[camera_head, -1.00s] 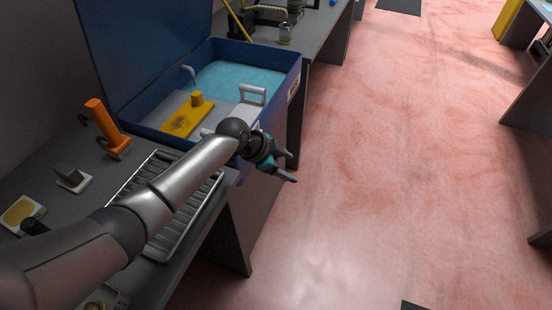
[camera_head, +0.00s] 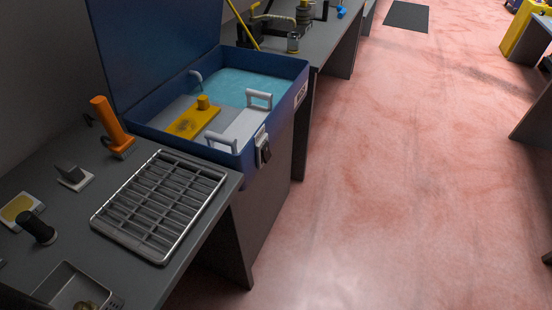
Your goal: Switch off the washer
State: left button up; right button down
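The washer (camera_head: 277,126) is a blue box with its lid (camera_head: 155,50) raised. Teal liquid (camera_head: 235,85) shows in its basin, with a spout at the back. Inside are a yellow plate with a knob (camera_head: 192,121) and a pale panel with two handles (camera_head: 240,128). A small dark switch unit with a white part (camera_head: 263,149) sits on the front outer wall; its on or off position is too small to tell. Neither of my grippers is in view.
A wire rack (camera_head: 160,205) lies on the grey bench left of the washer. An orange-handled tool (camera_head: 110,122), a black-handled brush (camera_head: 38,228) and a metal tray (camera_head: 75,288) are also there. The pink floor (camera_head: 400,180) to the right is clear.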

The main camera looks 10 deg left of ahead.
aim_at(267, 154)
jog(key=i+l+u, duration=0.1)
jog(key=i, duration=0.4)
jog(key=i+l+u, duration=0.15)
jog(key=i, duration=0.35)
